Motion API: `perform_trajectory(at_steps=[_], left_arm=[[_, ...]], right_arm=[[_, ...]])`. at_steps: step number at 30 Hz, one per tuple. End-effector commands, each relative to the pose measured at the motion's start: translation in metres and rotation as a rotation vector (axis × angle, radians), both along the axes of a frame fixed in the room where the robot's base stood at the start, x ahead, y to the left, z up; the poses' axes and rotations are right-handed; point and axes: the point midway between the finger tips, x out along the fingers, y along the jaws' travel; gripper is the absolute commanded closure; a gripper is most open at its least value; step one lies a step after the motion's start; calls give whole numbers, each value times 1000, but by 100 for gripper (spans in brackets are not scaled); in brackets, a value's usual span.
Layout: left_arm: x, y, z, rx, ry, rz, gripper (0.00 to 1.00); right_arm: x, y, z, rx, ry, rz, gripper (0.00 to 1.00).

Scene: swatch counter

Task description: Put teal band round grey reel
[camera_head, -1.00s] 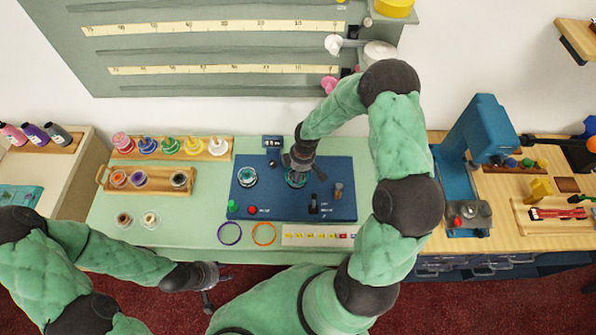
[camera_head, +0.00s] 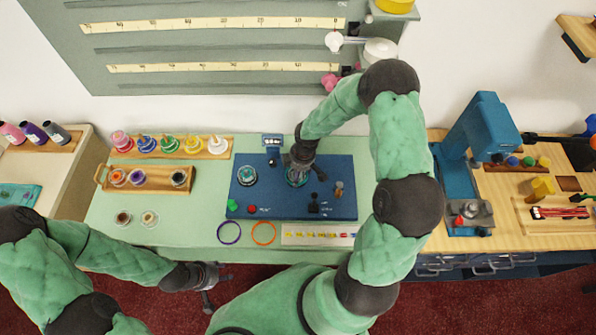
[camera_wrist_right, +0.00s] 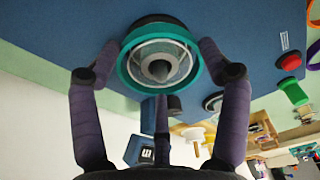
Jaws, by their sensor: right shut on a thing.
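The teal band (camera_wrist_right: 124,70) is between the fingers of my right gripper (camera_wrist_right: 158,62), which is shut on it. In the right wrist view, the band rings the pale grey reel (camera_wrist_right: 180,52), with a dark pointed spindle in its middle. I cannot tell how far down the reel the band sits. In the head view, my right gripper (camera_head: 299,164) points down over the blue panel (camera_head: 335,165) and partly hides the teal band (camera_head: 297,179). My left gripper (camera_head: 208,285) is empty, off the counter's front edge, and its fingers look apart.
A second round fitting (camera_head: 247,175) stands left on the panel, near a green knob (camera_head: 232,205) and a red button (camera_head: 252,210). A purple ring (camera_head: 229,233) and an orange ring (camera_head: 263,233) lie in front. A wooden tray (camera_head: 150,187) of reels is left.

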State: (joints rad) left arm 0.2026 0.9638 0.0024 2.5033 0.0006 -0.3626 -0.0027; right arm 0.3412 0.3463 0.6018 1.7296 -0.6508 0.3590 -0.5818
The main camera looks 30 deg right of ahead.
Motion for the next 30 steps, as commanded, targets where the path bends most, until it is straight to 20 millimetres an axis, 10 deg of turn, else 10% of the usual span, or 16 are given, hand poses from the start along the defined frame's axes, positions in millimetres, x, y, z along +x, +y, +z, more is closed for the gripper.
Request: perform_trajectory(at_steps=[6, 9, 30], left_arm=[[0, 0, 0, 0, 0, 0, 60], [0, 0, 0, 0, 0, 0, 60], [0, 0, 0, 0, 0, 0, 60]], right_arm=[[0, 0, 0, 0, 0, 0, 34], [0, 0, 0, 0, 0, 0, 0], [0, 0, 0, 0, 0, 0, 0]])
